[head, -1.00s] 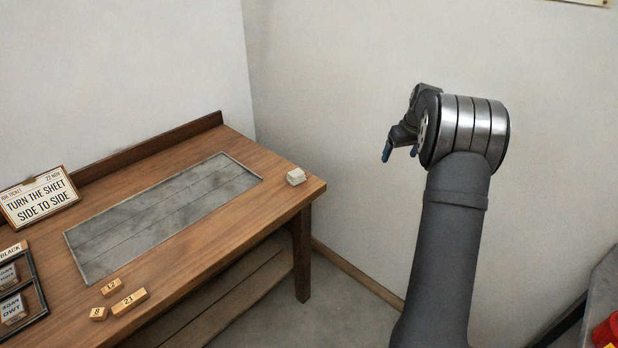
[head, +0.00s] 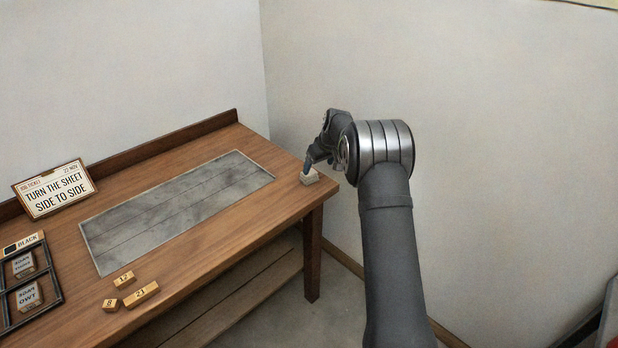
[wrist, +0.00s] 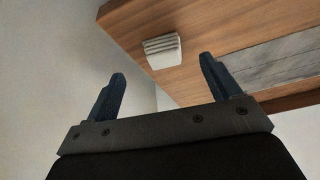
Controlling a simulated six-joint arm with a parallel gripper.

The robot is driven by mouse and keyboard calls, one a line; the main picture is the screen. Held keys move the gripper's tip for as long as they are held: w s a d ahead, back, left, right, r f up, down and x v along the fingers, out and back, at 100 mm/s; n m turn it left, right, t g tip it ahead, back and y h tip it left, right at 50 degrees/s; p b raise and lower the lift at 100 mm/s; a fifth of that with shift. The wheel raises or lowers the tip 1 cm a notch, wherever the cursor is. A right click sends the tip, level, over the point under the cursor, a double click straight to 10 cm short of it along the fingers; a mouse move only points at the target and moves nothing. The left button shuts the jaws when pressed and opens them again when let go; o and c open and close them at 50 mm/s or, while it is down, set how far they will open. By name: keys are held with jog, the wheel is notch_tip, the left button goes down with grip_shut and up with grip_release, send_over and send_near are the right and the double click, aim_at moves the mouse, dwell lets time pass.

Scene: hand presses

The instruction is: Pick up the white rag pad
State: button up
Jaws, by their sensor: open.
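The white rag pad (head: 310,178) is a small pale block at the right end of the wooden table, close to its corner. In the wrist view the pad (wrist: 162,51) shows ridged sides and lies on the wood, ahead of my fingers and between their lines. My gripper (head: 307,165) is just above the pad in the head view. In the wrist view my gripper (wrist: 162,80) is open, with its two blue fingers apart and nothing between them. Whether a finger touches the pad cannot be told; part of the pad is hidden by a finger in the head view.
A grey slab (head: 180,210) is set into the table (head: 225,262). Numbered wooden blocks (head: 142,294) lie at its front left. A ticket sign (head: 55,189) and a black rack (head: 30,285) stand at the left. The wall is behind the table.

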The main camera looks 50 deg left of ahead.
aim_at(312, 175)
jog(key=x, duration=0.3)
jog(key=shift+f, duration=0.15)
jog(key=shift+a+x, duration=0.15)
jog(key=shift+x, duration=1.2)
jog(key=shift+a+x, duration=0.2)
jog(key=shift+x, duration=1.2)
jog(key=c, duration=1.1)
